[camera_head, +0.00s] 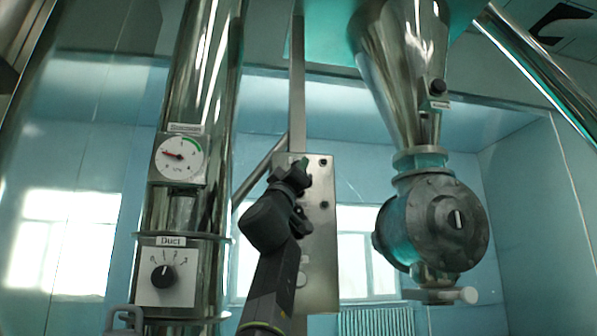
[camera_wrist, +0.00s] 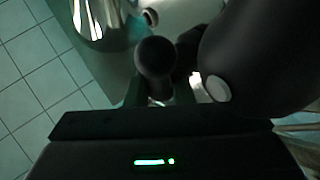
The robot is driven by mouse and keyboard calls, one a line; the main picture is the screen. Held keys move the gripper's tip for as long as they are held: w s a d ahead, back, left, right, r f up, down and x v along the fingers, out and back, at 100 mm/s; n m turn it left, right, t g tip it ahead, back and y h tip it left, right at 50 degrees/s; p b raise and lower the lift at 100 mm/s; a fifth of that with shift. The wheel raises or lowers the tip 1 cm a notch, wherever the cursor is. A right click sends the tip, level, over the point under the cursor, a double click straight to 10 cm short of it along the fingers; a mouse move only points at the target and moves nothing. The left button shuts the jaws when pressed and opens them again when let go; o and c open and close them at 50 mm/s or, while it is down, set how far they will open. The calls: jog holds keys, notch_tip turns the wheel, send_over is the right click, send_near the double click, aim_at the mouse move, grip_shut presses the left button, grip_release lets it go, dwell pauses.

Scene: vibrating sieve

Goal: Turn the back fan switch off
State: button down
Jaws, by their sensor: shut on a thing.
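A metal switch panel (camera_head: 321,250) hangs on a post in the middle of the head view. My gripper (camera_head: 297,172) is at its upper part and hides some of it. In the wrist view my gripper (camera_wrist: 160,92) is shut on a dark round-headed switch knob (camera_wrist: 155,57) between its fingers. I cannot read a label on this knob or tell which position it is in. Small dark fittings (camera_head: 324,205) show on the panel beside my gripper.
A steel duct with a gauge (camera_head: 180,157) and a dial marked Duct (camera_head: 164,275) stands on the left. A steel hopper (camera_head: 398,55) and round valve housing (camera_head: 447,222) stand on the right. Windows (camera_head: 355,255) are behind. Tiled floor (camera_wrist: 28,85) shows in the wrist view.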

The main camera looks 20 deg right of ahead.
jog(key=c, duration=1.5)
grip_release()
jog(key=shift+c, duration=0.2)
jog(key=b+v, duration=1.2)
jog(key=v, duration=0.1)
jog(key=shift+a+f, duration=0.25)
jog(key=shift+f, duration=0.1)
jog(key=shift+s+r, duration=0.1)
jog(key=shift+p+x, duration=5.9)
jog(key=shift+x, duration=0.9)
